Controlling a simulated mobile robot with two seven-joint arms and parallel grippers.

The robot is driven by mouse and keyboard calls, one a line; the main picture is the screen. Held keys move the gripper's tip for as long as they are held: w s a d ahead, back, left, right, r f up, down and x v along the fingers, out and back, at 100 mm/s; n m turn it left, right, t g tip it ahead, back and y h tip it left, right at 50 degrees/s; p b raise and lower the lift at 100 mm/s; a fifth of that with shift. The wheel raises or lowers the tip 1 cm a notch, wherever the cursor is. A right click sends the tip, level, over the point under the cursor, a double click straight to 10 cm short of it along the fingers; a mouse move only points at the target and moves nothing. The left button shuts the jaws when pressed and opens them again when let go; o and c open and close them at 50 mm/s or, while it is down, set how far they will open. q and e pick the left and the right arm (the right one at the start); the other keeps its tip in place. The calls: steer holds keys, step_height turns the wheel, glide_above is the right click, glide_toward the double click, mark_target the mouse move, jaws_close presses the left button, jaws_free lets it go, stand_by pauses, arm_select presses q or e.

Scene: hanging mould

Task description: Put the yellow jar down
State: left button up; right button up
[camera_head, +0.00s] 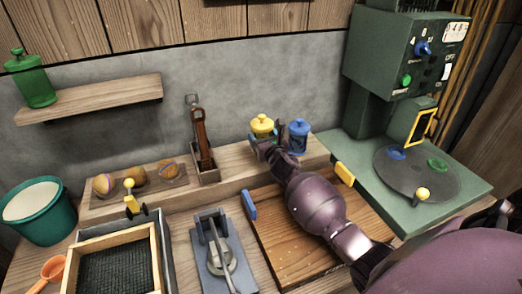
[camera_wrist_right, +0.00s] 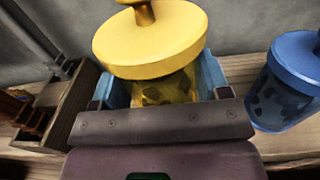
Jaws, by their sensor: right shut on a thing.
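The yellow jar (camera_head: 263,126) has a yellow knobbed lid and is at the raised wooden ledge (camera_head: 235,172) near the grey wall. In the right wrist view the yellow jar (camera_wrist_right: 160,60) fills the middle, its lid above the jaws. My right gripper (camera_head: 267,146) is shut on the jar, with blue finger pads on both sides of its body. It also shows in the right wrist view (camera_wrist_right: 165,90). Whether the jar's base touches the ledge is hidden behind the gripper. My left gripper is not in view.
A blue jar (camera_head: 298,137) stands close to the right of the yellow one. A wooden holder (camera_head: 204,175) with a brown-handled tool stands to the left. A wooden board (camera_head: 275,240) lies below my right arm. A green machine (camera_head: 400,165) stands at the right.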

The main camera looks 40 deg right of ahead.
step_height(320, 180, down, 4)
steer(key=shift+f+b, duration=0.25)
steer(key=shift+b, duration=0.65)
steer(key=shift+r, duration=0.2)
steer(key=shift+f, duration=0.2)
steer(key=o, duration=1)
steer(key=shift+o, duration=0.7)
